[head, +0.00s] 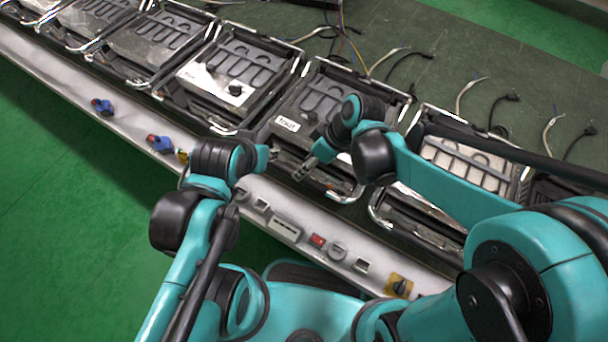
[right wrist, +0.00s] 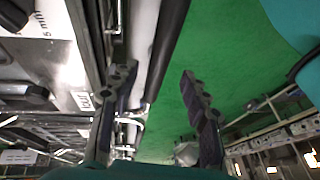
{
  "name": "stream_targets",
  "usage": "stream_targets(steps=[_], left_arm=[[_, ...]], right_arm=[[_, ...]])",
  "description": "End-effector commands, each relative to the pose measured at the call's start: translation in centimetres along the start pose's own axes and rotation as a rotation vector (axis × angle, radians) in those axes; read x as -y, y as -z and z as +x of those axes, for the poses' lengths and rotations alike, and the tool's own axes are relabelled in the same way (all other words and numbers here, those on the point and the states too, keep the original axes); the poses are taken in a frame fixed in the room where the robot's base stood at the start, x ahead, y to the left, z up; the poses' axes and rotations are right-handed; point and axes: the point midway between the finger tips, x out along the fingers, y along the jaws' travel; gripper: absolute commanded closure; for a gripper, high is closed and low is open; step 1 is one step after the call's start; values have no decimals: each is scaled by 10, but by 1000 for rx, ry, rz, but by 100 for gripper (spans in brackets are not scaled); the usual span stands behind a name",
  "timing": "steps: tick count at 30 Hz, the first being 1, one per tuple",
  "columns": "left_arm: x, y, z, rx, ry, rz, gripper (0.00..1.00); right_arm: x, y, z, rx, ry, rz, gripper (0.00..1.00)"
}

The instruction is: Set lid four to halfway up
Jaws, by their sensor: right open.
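A row of grey metal heating-element units with lids lies along the bench; I cannot tell which one counts as lid four. One lid (head: 318,102) with a white label is just beyond my right gripper, with a silver handle bar at its front. Another lid (head: 232,75) is to its left, and one (head: 464,165) is to its right, partly behind my right arm. My right gripper (head: 300,173) is open near the front edge of the labelled unit; in the right wrist view its fingers (right wrist: 157,75) are apart. My left gripper (head: 268,158) is close beside it, its jaws too small to judge.
The pale front panel (head: 285,228) of the bench carries switches, sockets and a red button (head: 318,240). Blue plugs (head: 102,107) stick out farther left. Loose cables (head: 405,55) lie behind the units on the dark bench top. Green floor (head: 60,190) is open in front.

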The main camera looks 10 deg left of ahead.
Motion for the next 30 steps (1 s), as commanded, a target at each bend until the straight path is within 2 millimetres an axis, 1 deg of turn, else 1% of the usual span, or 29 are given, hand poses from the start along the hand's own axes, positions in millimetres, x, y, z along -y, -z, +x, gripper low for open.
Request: stream_targets(steps=[1,3,7,12,19,20,21,23,24,25,30], left_arm=[[0,-4,6,0,0,0,67],[0,-7,10,0,0,0,67],[0,-11,15,0,0,0,67],[0,-12,17,0,0,0,67],[0,-12,17,0,0,0,67],[0,-12,17,0,0,0,67],[0,-12,17,0,0,0,67],[0,-12,17,0,0,0,67],[0,-12,17,0,0,0,67],[0,-12,17,0,0,0,67],[0,-12,16,0,0,0,67]], right_arm=[[-1,-1,13,0,0,-1,54],[-1,-1,24,0,-1,-1,54],[-1,-1,40,1,-1,1,54],[-1,0,49,1,-2,2,54],[-1,0,49,0,-2,2,54],[-1,0,49,0,-2,3,59],[-1,0,49,0,-2,3,70],[-1,0,49,0,-2,3,86],[-1,0,49,0,-2,3,96],[-1,0,49,0,-2,3,100],[-1,0,48,0,-1,4,100]])
